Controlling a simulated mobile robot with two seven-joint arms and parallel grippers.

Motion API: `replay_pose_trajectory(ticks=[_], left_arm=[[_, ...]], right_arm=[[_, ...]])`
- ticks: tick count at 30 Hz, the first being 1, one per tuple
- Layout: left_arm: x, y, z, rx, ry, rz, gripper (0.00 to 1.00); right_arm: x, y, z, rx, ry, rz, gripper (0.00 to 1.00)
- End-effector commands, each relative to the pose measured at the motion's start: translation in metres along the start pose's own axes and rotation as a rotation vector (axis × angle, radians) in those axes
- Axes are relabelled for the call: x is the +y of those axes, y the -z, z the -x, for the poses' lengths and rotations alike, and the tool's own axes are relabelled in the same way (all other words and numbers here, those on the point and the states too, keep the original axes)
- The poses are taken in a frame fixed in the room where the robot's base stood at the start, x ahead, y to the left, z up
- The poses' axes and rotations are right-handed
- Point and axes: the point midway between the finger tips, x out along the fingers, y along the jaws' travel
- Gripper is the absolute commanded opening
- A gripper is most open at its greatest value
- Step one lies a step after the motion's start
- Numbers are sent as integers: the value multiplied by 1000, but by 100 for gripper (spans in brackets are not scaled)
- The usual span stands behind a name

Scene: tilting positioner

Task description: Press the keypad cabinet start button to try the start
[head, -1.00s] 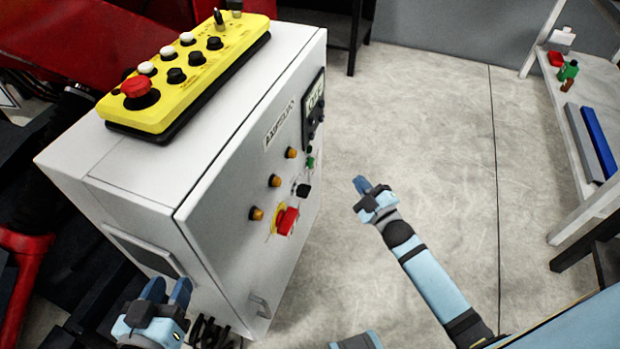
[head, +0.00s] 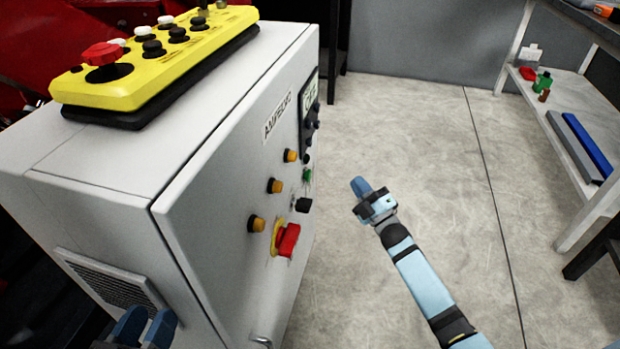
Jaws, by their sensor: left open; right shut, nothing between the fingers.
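The grey keypad cabinet (head: 225,195) fills the left of the head view. Its front panel carries several amber knobs or lamps, a green button (head: 307,175), a black knob (head: 303,205) and a red switch on a yellow plate (head: 288,240). Which control is the start button cannot be read; the green one is small. My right gripper (head: 360,187) is shut and empty, to the right of the panel and apart from it. My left gripper (head: 146,325) is open at the bottom left, near the cabinet's vented side, and partly cut off by the frame.
A yellow pendant (head: 150,75) with a red mushroom button (head: 103,54) lies on top of the cabinet. A display (head: 310,100) sits high on the panel. A shelf (head: 560,150) with small items stands at the right. The floor (head: 430,130) between is clear.

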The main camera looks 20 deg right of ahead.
Motion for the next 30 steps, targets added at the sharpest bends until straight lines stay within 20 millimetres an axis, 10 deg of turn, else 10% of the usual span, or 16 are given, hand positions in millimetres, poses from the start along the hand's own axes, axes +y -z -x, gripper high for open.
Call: replay_pose_trajectory(ticks=[30], left_arm=[[-8,-18,-4,-41,-10,-50,43]], right_arm=[[-45,44,-60,-1,2,-2,0]])
